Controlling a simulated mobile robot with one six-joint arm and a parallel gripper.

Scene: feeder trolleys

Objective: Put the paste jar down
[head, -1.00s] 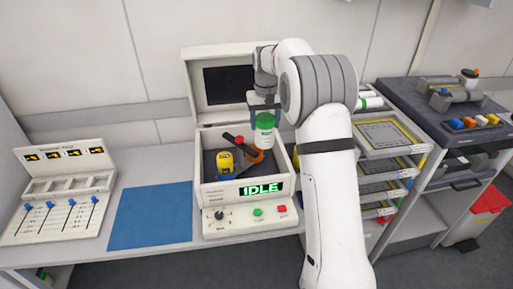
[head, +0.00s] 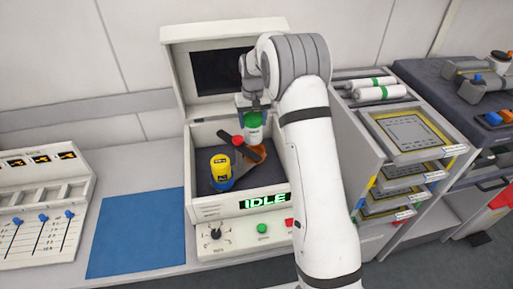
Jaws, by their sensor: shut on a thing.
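My gripper (head: 252,106) is shut on the paste jar (head: 253,133), a white jar with a green lid, in the head view. The jar is upright and hangs over the back right part of the open white machine (head: 202,206), in front of its dark screen. The jar's lower end lies behind or close to an orange and black tool (head: 248,154). I cannot tell whether the jar touches anything.
A yellow and blue object (head: 220,168) stands in the machine's tray. A blue mat (head: 137,232) lies clear on the bench to the left, beside a slider panel (head: 35,218). A rack of trays (head: 400,125) stands right of my arm.

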